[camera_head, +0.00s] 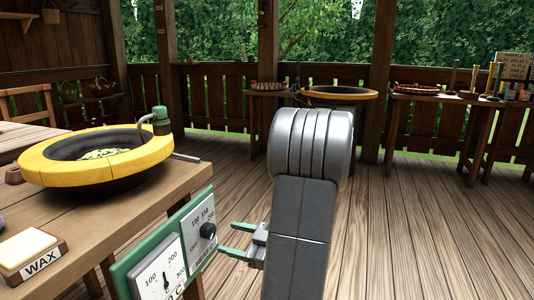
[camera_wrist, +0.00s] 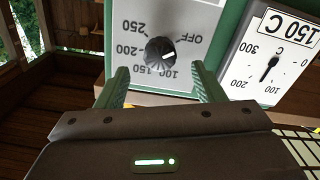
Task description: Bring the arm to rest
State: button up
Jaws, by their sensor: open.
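My gripper (camera_head: 228,238) is open and empty, with its two green fingers pointing at the control panel on the table's side. In the wrist view the fingers of my gripper (camera_wrist: 160,72) stand on either side of the black knob (camera_wrist: 160,50), which lies just beyond the tips. In the head view the same knob (camera_head: 208,231) is a little left of the fingertips, apparently apart from them. Temperature numbers and OFF surround the knob. My grey arm fills the lower middle of the head view and hides part of the floor.
A yellow-rimmed pan (camera_head: 60,176) and a WAX block (camera_head: 28,247) are on the wooden table (camera_head: 130,213). Open plank floor (camera_head: 430,235) lies right. Other tables stand along the back railing.

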aim_at(212, 234)
jog(key=b+x, duration=0.1)
jog(key=x, duration=0.5)
jog(key=shift+a, duration=0.15)
jog(key=shift+w+a, duration=0.1)
jog(key=shift+a, duration=0.1)
jog(key=m, duration=1.5)
jog(key=shift+r+m, duration=0.1)
jog(key=shift+m, duration=1.7)
jog(key=shift+s, duration=0.3)
